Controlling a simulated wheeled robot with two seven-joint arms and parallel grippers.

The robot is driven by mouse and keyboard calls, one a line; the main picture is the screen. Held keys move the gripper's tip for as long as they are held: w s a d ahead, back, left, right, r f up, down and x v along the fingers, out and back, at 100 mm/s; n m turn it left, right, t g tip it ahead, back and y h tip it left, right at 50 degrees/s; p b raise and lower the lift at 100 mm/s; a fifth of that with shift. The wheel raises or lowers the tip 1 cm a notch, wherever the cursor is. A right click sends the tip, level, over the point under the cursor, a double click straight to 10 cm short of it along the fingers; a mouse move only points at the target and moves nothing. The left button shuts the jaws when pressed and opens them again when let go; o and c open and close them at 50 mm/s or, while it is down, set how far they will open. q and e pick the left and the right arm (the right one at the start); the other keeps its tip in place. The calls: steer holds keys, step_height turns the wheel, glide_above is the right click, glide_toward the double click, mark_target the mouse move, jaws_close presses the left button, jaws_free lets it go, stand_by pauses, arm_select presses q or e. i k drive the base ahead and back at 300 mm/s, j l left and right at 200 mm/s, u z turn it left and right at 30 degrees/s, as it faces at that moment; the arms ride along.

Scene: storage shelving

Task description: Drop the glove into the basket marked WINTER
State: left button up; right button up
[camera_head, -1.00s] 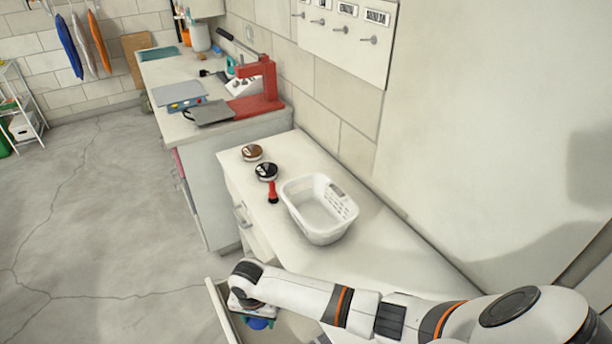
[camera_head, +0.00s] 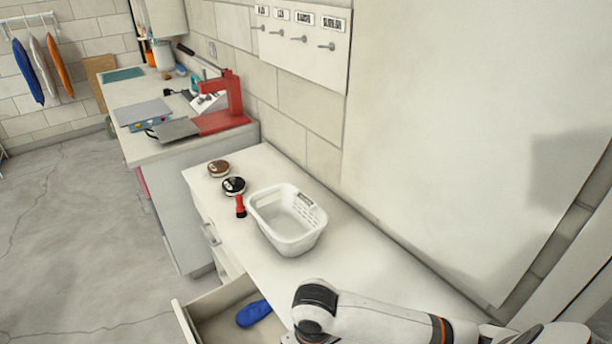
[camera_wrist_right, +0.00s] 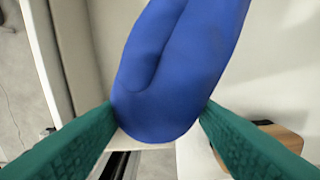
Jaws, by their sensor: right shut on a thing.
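In the right wrist view my right gripper (camera_wrist_right: 158,125) has its green fingers closed on either side of a blue glove (camera_wrist_right: 178,60), gripping its rounded end. In the head view a blue shape, apparently this glove (camera_head: 253,313), shows over the open drawer, left of my right wrist; its join with the gripper is hidden behind the arm. A white basket (camera_head: 272,242) stands upright on the white counter, above and left of my wrist. It has a small label on its inner wall, too small to read. My left gripper is out of view.
The open drawer (camera_head: 181,322) juts out below the counter (camera_head: 350,262). A labelled hook board (camera_head: 300,60) hangs on the wall. The counter right of the basket is clear.

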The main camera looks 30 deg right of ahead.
mark_target(293, 235)
steer(key=i+j+z, duration=0.15)
steer(key=z, duration=0.35)
steer(key=i+j+z, duration=0.15)
steer(key=z, duration=0.35)
steer(key=j+z, duration=0.3)
steer(key=z, duration=0.2)
steer(key=i, duration=0.05)
